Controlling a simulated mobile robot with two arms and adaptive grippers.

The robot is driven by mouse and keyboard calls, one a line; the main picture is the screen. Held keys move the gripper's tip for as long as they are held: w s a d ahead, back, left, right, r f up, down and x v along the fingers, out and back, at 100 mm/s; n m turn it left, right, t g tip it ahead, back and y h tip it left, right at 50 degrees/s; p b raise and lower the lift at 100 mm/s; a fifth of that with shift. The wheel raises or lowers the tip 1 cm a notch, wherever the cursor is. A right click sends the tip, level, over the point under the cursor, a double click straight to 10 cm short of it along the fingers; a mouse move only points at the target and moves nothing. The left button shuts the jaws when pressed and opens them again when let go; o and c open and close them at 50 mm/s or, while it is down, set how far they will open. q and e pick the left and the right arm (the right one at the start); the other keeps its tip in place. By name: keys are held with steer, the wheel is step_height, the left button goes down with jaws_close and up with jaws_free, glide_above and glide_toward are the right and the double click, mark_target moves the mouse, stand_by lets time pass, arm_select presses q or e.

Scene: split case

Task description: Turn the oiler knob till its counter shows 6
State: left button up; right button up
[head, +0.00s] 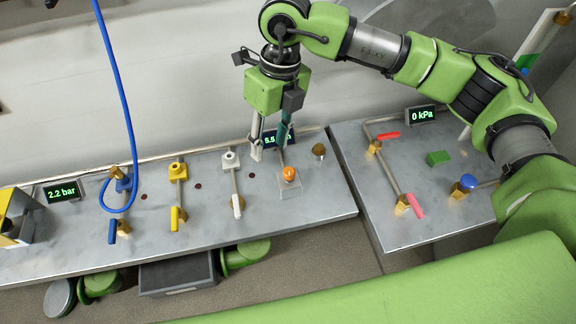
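An orange knob (289,174) stands at the right part of the left bench, with a clear plate or guard around its base. A brass knob (319,150) stands behind it to the right. I cannot tell from their looks which is the oiler knob. A small display (271,140) behind them reads about 5.5; my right gripper partly hides it, including its unit. My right gripper (269,149) points down behind and left of the orange knob. Its two fingers are apart, with nothing seen held between them. My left gripper is not in view.
The left bench (331,201) carries blue (113,229), yellow (175,217) and white (237,205) valve handles, a blue hose (127,110) and a 2.2 bar display (62,191). The right bench (415,232) has red and pink handles, a blue knob (467,183) and a 0 kPa display (421,115).

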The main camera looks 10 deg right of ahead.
mark_target(288, 170)
steer(key=w+d+h, duration=0.2)
steer(key=d, duration=0.2)
steer(key=shift+m+t, duration=0.3)
steer(key=f+p, duration=0.1)
steer(key=f, duration=0.4)
steer(key=f+p, duration=0.2)
steer(key=f, duration=0.4)
steer(key=shift+s+f, duration=0.2)
steer(key=shift+f, duration=0.05)
steer(key=shift+f+p, duration=0.3)
steer(key=shift+f, duration=0.35)
jaws_close()
